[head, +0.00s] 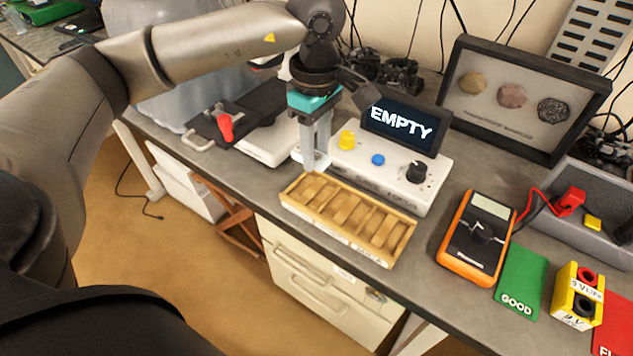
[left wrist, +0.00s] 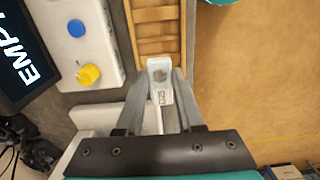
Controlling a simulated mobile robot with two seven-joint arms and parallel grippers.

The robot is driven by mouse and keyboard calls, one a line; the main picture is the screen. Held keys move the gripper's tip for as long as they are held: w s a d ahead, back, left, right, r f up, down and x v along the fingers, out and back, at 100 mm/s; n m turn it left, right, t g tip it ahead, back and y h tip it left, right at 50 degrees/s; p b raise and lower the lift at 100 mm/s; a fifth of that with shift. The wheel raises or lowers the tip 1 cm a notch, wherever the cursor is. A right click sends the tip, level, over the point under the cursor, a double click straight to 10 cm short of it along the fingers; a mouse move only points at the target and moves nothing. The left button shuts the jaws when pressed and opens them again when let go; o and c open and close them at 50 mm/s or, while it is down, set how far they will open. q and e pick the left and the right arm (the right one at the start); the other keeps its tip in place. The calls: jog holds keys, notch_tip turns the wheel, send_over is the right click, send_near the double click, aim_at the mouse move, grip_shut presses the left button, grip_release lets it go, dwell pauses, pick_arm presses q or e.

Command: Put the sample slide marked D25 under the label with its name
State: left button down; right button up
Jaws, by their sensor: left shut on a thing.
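My left gripper (head: 314,162) points down at the far left end of the wooden slide rack (head: 348,216), beside the white device. In the left wrist view, the left gripper (left wrist: 159,110) is shut on a pale sample slide (left wrist: 160,76) with a grey round spot and a short dark marking that I cannot read surely. The slide is close to the end of the rack (left wrist: 157,15); I cannot tell whether it touches. The rack has several slots and small labels along its front edge, too small to read. My right gripper is not in view.
The white device (head: 432,182) with knobs and a screen (head: 401,127) reading EMPTY stands behind the rack. An orange multimeter (head: 476,238), a green GOOD card (head: 521,281) and a yellow block (head: 578,295) lie to the right. A framed rock display (head: 522,98) stands behind.

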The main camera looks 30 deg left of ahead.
aim_at(316, 193)
pick_arm(q)
notch_tip(316, 193, down, 8)
jog(key=shift+r+b, duration=0.1)
jog(key=shift+b, duration=0.25)
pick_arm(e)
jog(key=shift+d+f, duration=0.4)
pick_arm(q)
jog(key=shift+f, duration=0.3)
jog(key=c, duration=0.5)
grip_release()
jog(key=shift+r, duration=0.1)
jog(key=shift+c, duration=0.2)
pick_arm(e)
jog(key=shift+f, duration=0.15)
pick_arm(q)
jog(key=shift+r, duration=0.1)
jog(key=shift+r, duration=0.25)
notch_tip(316, 193, up, 12)
jog(key=shift+f+p, duration=0.15)
jog(key=shift+p, duration=0.5)
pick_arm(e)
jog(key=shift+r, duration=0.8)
